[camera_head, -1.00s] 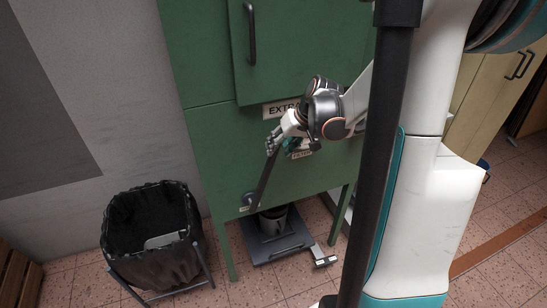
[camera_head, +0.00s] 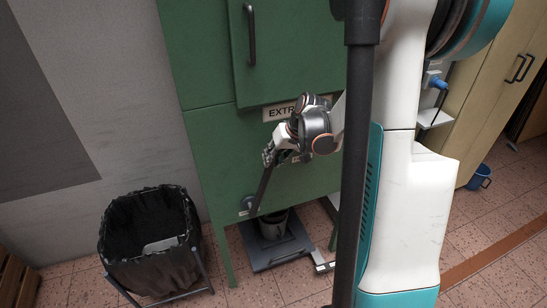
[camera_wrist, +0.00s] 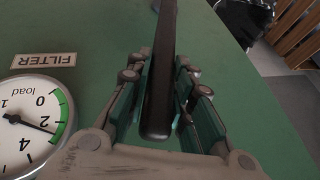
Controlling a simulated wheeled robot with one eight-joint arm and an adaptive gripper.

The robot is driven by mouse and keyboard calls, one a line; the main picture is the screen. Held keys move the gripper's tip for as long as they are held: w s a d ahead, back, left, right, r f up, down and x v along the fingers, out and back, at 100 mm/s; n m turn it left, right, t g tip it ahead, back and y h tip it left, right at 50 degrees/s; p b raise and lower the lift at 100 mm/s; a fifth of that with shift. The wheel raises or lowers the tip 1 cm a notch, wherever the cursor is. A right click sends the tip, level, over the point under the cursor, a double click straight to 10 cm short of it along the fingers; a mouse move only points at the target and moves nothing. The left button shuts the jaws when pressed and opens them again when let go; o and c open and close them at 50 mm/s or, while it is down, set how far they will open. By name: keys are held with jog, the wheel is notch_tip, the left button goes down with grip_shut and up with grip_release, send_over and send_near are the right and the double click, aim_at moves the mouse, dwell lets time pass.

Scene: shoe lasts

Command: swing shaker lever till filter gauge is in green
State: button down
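The black shaker lever (camera_head: 262,188) tilts up and right from its pivot on the green cabinet. My gripper (camera_head: 270,155) is at its upper end. In the wrist view the lever (camera_wrist: 161,80) runs between the two fingers of my gripper (camera_wrist: 162,65), which look closed around it. The round white filter gauge (camera_wrist: 28,125) is partly cut off at the left edge. Its dark needle points to the lower right, between 2 and 4, near the lower end of the green band. The FILTER label (camera_wrist: 42,60) is upside down there. My gripper hides the gauge in the head view.
The green cabinet (camera_head: 215,150) has a door handle (camera_head: 250,35) above. A black-lined bin (camera_head: 150,240) stands at its left. A container (camera_head: 273,224) sits on a dark platform (camera_head: 262,263) below the cabinet. A blue bucket (camera_head: 480,177) stands at the right.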

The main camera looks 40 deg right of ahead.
jog(key=shift+w+a+r, duration=0.15)
jog(key=shift+a+r, duration=0.05)
jog(key=shift+a, duration=0.35)
jog(key=w+a+g+h, duration=0.1)
jog(key=w+a+h, duration=0.1)
jog(key=a, duration=0.5)
jog(key=w+a+n+h+b, duration=0.1)
jog(key=a+h, duration=0.3)
jog(key=a, duration=0.4)
jog(key=shift+w+f+n+g+h, duration=0.3)
jog(key=shift+w+g, duration=0.1)
jog(key=shift+w, duration=0.25)
jog(key=c, duration=1.4)
grip_release()
jog(key=shift+w+a, duration=0.1)
jog(key=shift+a, duration=0.1)
jog(key=shift+d, duration=0.1)
